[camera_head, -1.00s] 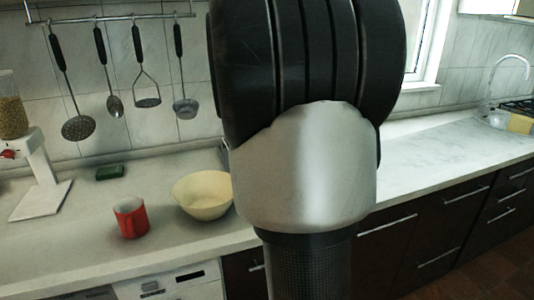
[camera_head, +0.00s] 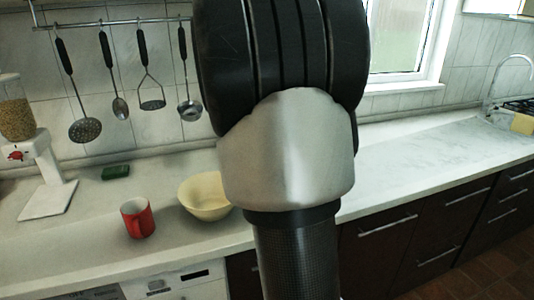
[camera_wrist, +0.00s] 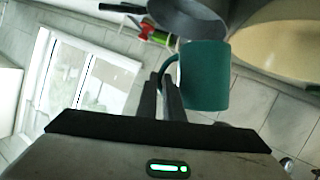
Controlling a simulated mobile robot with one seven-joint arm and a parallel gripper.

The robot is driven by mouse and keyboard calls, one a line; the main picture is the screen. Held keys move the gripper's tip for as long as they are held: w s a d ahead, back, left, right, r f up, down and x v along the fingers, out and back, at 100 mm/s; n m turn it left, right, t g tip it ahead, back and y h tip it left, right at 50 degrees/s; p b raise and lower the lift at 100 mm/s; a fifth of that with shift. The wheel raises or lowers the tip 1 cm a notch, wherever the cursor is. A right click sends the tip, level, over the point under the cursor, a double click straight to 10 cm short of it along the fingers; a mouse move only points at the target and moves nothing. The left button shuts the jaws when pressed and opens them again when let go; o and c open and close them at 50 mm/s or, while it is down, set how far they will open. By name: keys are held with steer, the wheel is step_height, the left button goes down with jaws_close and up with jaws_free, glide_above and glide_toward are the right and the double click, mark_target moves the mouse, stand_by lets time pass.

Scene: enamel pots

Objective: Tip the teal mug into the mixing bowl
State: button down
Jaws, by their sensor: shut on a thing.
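In the head view my arm hides the mug and the gripper. The mixing bowl (camera_head: 205,197), cream and round, stands on the counter, its right edge partly behind my arm. A large cream curved surface (camera_wrist: 282,38) at the upper right of the wrist view looks like this bowl, apart from the mug in the picture. I cannot see inside the mug.
A red mug (camera_head: 138,218) stands left of the bowl near the counter's front edge. A green block (camera_head: 116,172) and a white dispenser (camera_head: 48,185) are farther left. Utensils (camera_head: 118,85) hang behind. A grey pan-like thing (camera_wrist: 190,16) shows beyond the mug. The right counter (camera_head: 425,148) is clear.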

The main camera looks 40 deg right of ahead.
steer(key=shift+w+a+r+n+h+p, duration=0.2)
steer(key=shift+a+r+n+p, duration=0.15)
steer(key=shift+p, duration=0.4)
steer(key=shift+w+a+r+n+h+p, duration=0.1)
steer(key=shift+a+r+n+h+p, duration=0.2)
steer(key=shift+p, duration=0.45)
steer(key=shift+w+a+r+n+h+p, duration=0.15)
steer(key=shift+w+a+n+p, duration=0.15)
steer(key=shift+a+p, duration=0.2)
steer(key=shift+w+a+f+n+h+p, duration=0.15)
steer(key=shift+a+n+p, duration=0.1)
steer(key=shift+a+p, duration=0.15)
steer(key=shift+w+a+n+h+p, duration=0.2)
steer(key=shift+a+n+h+p, duration=0.1)
steer(key=shift+a+n, duration=0.25)
steer(key=shift+w+a+r+n+t+h+p, duration=0.1)
steer(key=shift+w+a+n+t+h+p, duration=0.2)
steer(key=shift+a+n, duration=0.35)
steer(key=shift+w+a+r+n+t+h+p, duration=0.15)
steer(key=shift+a+n+h+p, duration=0.15)
steer(key=shift+n, duration=0.55)
steer(key=shift+w+a+f+n+t+h+p, duration=0.1)
steer(key=shift+w+a+n+t+h+p, duration=0.15)
steer(key=shift+a+n+h, duration=0.35)
steer(key=w+a+n+t, duration=0.4)
steer(key=a+n, duration=0.5)
steer(key=n, duration=0.2)
steer(key=shift+p, duration=0.35)
stand_by(0.6)
steer(key=shift+w+r, duration=0.1)
